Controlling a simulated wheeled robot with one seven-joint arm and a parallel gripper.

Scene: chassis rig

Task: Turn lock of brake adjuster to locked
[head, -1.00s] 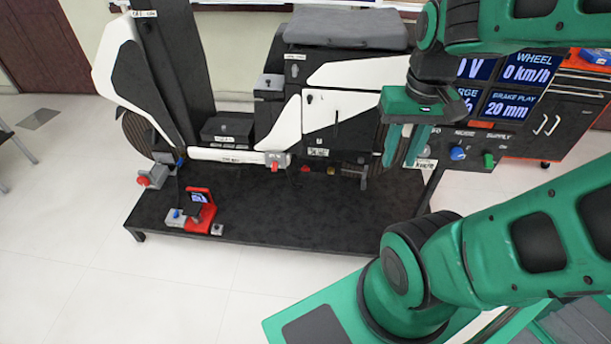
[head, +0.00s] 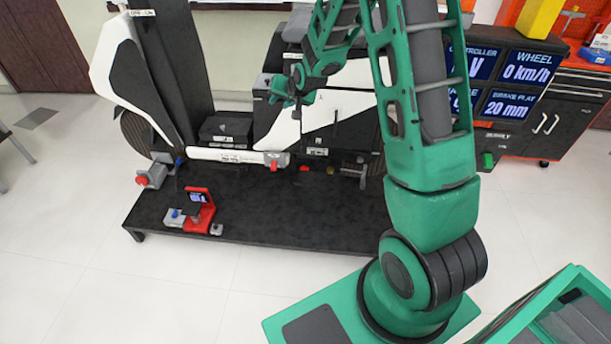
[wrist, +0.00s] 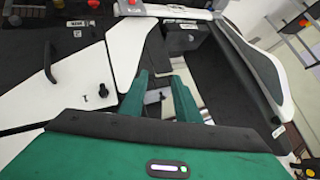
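My gripper (head: 290,92) is in front of the rig's white and black body panels, above the black platform. In the wrist view its two green fingers (wrist: 160,78) stand apart with nothing held between them. A grey unit with a red knob (head: 143,180) sits at the platform's left end, with a small blue knob (head: 179,161) near it. I cannot tell for sure which part is the brake adjuster or read its lock. A display panel (head: 513,105) reads "BRAKE PLAY 20 mm".
A red stand with a small screen (head: 200,207) is on the black platform (head: 290,215), left of centre. The platform's middle is bare. A red knob (head: 304,169) sits below the body panels. An orange workbench (head: 580,95) stands at the right.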

